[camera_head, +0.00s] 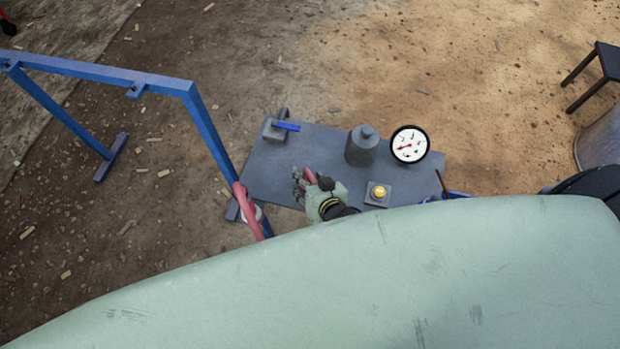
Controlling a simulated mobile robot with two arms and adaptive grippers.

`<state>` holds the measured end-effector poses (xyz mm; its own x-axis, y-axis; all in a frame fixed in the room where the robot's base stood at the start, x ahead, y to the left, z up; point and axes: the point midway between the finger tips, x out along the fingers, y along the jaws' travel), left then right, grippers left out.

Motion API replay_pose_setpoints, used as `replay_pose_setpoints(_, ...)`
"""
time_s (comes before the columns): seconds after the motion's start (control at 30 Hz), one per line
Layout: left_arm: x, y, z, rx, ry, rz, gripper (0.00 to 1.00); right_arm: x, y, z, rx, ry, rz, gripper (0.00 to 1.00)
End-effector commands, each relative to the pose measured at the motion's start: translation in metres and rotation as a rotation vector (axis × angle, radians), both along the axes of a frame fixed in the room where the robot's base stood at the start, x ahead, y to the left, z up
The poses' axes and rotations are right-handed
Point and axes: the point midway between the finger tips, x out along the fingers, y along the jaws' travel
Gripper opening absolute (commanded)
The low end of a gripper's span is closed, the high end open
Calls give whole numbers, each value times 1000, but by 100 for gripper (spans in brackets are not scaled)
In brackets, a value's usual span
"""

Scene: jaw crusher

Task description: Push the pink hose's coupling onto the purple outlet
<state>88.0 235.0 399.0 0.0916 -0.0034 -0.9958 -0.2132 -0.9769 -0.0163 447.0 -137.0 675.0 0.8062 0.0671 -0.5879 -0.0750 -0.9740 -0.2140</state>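A pink hose (241,198) hangs at the lower end of the blue frame's near leg, beside the left edge of the grey table. I cannot make out a purple outlet. My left gripper is not in view.
The grey table (335,140) carries a blue-handled valve (287,126), a dark grey cylinder (362,147), a white dial gauge (409,145) and a yellow button box (379,193). The blue frame (100,71) stands at left. A large pale green surface (380,280) hides the foreground.

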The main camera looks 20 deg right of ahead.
Motion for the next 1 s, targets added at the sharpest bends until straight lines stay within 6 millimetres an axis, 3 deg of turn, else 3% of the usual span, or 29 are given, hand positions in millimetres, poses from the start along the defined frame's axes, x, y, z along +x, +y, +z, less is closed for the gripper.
replay_pose_setpoints(0.27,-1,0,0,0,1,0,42,-19,-2,12,0,1,0,46)
replay_pose_setpoints(0.7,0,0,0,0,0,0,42,-84,-7,60,0,1,0,46)
replay_pose_setpoints(1.0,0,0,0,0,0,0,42,-97,-8,71,0,-1,0,46)
